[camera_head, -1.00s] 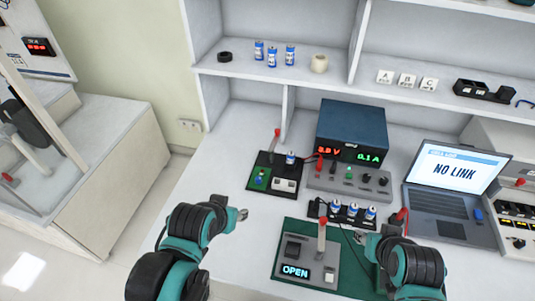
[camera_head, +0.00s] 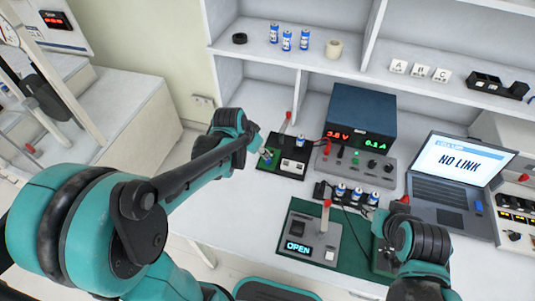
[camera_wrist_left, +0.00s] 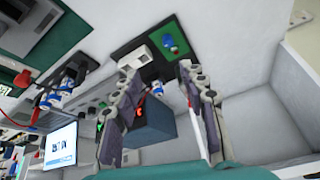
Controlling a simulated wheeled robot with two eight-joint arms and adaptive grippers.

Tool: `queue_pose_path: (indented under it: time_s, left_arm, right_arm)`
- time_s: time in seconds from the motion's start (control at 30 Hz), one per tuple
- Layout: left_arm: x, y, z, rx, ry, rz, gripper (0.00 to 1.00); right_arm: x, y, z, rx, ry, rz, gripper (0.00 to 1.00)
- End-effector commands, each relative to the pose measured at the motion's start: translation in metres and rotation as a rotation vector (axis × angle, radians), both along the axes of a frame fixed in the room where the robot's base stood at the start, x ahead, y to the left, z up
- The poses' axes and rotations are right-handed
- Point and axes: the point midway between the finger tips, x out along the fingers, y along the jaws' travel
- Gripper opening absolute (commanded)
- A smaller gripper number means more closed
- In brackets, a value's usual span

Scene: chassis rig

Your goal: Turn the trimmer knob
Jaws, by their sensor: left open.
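A small blue trimmer knob (camera_head: 267,156) stands on a green board at the left end of a black fixture (camera_head: 293,168). In the left wrist view the blue knob (camera_wrist_left: 169,41) shows on its green board (camera_wrist_left: 176,49). My left gripper (camera_head: 262,147) is close beside the fixture's left end and partly covers the board in the head view. In the left wrist view my left gripper (camera_wrist_left: 160,68) is open and empty, with the knob beyond its fingertips. My right gripper (camera_head: 384,250) is over the right side of the green mat; its fingers are unclear.
A red-tipped lever (camera_head: 287,122) rises at the fixture's back. A blue power supply (camera_head: 362,117) stands behind it to the right. A grey panel reading OPEN (camera_head: 312,238) sits on the green mat, and a laptop (camera_head: 452,180) is at right. A shelf runs above.

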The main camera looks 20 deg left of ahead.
Motion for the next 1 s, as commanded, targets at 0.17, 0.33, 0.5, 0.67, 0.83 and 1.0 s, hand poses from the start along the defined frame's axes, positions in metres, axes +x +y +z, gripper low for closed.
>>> queue_pose_path:
  time_s: [0.17,0.33,0.5,0.67,0.83,1.0]
  left_arm:
    - [0.042,0.006,-0.039,0.001,0.034,-0.117,0.42]
    - [0.061,0.010,-0.075,-0.002,0.052,-0.200,0.42]
    - [0.067,0.010,-0.094,-0.006,0.058,-0.238,0.42]
    - [0.073,0.007,-0.112,-0.005,0.058,-0.242,0.42]
    - [0.082,0.000,-0.140,-0.004,0.059,-0.242,0.42]
    - [0.089,-0.004,-0.159,-0.004,0.058,-0.241,0.42]
  right_arm:
    - [0.000,0.000,0.020,0.000,0.000,0.000,0.40]
    - [0.000,0.000,0.028,0.000,0.000,0.000,0.40]
    - [0.000,0.000,0.030,0.000,0.000,0.000,0.40]
    - [0.000,0.000,0.023,0.000,0.000,0.000,0.40]
    - [0.000,0.000,0.014,0.000,0.000,0.000,0.40]
    - [0.000,0.000,0.009,0.000,0.000,0.000,0.40]
